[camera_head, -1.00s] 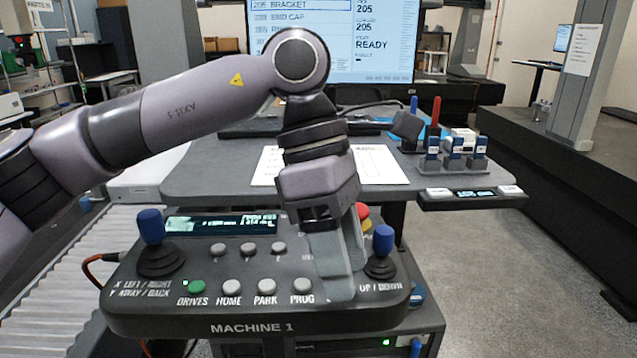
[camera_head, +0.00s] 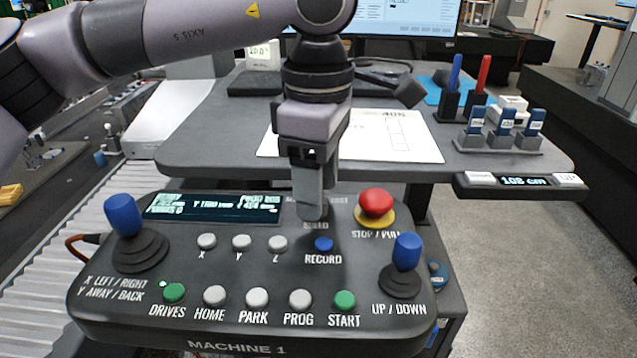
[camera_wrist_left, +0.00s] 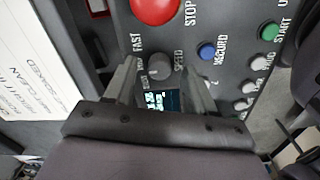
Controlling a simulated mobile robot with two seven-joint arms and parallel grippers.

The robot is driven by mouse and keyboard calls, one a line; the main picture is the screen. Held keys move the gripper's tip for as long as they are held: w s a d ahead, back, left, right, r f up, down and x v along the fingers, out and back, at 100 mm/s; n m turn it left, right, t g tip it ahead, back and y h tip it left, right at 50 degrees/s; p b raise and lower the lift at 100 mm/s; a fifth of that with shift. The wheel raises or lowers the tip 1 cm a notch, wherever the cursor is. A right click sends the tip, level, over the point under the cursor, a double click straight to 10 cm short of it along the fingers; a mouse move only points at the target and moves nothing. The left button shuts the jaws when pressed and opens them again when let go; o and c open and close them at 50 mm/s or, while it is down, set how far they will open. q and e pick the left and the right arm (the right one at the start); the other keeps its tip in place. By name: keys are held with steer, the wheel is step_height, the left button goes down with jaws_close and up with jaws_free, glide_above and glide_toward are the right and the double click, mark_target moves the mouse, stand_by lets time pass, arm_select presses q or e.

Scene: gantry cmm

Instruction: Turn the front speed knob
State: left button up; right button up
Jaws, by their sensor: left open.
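The speed knob (camera_wrist_left: 157,72) is a small grey round knob on the dark control panel (camera_head: 110,300), beside the words SPEED and FAST in the left wrist view. My left gripper (camera_wrist_left: 163,82) is open, with one finger on each side of the knob. I cannot tell whether the fingers touch it. In the head view my left gripper (camera_head: 312,208) points down at the panel's back part, left of the red stop button (camera_head: 376,203), and hides the knob.
A blue RECORD button (camera_head: 323,244) and the green START button (camera_head: 344,301) lie near the gripper. Blue joysticks stand at the panel's left (camera_head: 124,216) and right (camera_head: 407,252). A grey table (camera_head: 210,150) with papers and a monitor (camera_head: 400,15) is behind.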

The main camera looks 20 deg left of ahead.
arm_select(q)
steer(key=shift+f, duration=0.55)
jaws_close()
steer(key=n+b, duration=0.2)
steer(key=n, duration=0.1)
steer(key=shift+f+n, duration=0.1)
steer(key=shift+n, duration=0.3)
steer(key=n+b, duration=0.1)
steer(key=n, duration=0.2)
steer(key=shift+b, duration=0.35)
steer(key=shift+w+r+n+b, duration=0.1)
steer(key=shift+n+b, duration=0.1)
steer(key=shift+n, duration=0.55)
steer(key=shift+r+n+b, duration=0.1)
steer(key=shift+n+b, duration=0.05)
steer(key=shift+n, duration=0.6)
